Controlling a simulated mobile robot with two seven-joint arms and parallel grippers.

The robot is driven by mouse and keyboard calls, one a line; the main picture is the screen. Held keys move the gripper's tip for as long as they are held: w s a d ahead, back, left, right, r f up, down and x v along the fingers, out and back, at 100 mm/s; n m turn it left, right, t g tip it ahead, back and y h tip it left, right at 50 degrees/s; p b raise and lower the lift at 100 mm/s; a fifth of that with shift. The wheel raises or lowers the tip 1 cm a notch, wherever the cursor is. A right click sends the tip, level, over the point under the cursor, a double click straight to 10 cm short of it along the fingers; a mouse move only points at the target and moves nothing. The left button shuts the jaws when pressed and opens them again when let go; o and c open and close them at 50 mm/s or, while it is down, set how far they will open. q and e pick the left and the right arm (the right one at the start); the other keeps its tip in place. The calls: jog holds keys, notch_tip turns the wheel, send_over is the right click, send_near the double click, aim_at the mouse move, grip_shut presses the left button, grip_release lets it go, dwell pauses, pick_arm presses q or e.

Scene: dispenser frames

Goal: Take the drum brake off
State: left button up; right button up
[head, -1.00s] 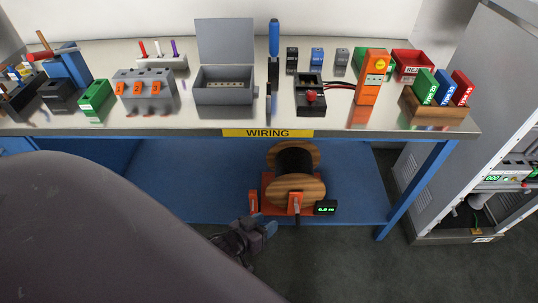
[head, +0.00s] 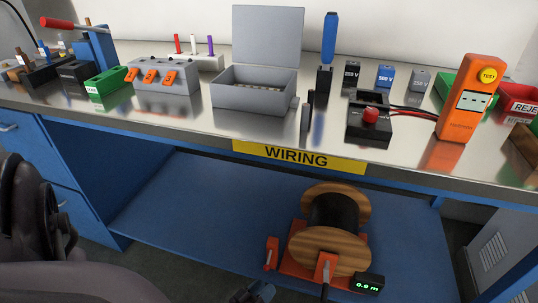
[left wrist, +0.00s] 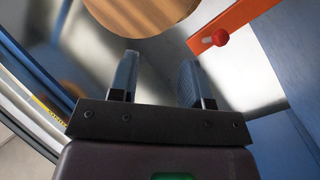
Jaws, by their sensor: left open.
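The cable drum (head: 338,232), with wooden flanges and black cable, sits in an orange stand on the blue lower shelf. A small orange lever (head: 271,252) stands at its left side and looks like the brake. In the left wrist view an orange bar (left wrist: 238,24) with a red knob (left wrist: 221,38) shows at upper right, beside a wooden flange (left wrist: 140,12). My left gripper (left wrist: 157,82) is open and empty, apart from bar and knob. In the head view its fingers (head: 256,292) show at the bottom edge, below the lever. My right gripper is not in view.
A length display (head: 369,283) reading about 0.0 m sits right of the drum. The bench top (head: 190,122) overhangs the shelf (head: 190,215), whose left part is clear. A grey open box (head: 255,95) and an orange tester (head: 463,98) stand on the bench.

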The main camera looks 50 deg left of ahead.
aim_at(264, 268)
pick_arm(q)
jog(key=s+a+f+n+y+b, duration=0.1)
jog(key=s+a+f+y+b, duration=0.15)
jog(key=a+f, duration=0.2)
jog(key=shift+g+y, duration=0.4)
jog(key=shift+y, duration=0.05)
jog(key=b+x, duration=0.1)
jog(key=x, duration=0.8)
jog(key=shift+w+f, duration=0.2)
jog(key=shift+x, duration=0.8)
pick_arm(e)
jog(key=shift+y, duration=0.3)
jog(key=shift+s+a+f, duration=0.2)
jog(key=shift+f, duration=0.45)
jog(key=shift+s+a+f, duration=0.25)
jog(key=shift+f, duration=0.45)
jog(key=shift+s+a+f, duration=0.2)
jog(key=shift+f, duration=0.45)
pick_arm(q)
jog(key=shift+r, duration=0.1)
jog(key=shift+d, duration=0.1)
grip_shut()
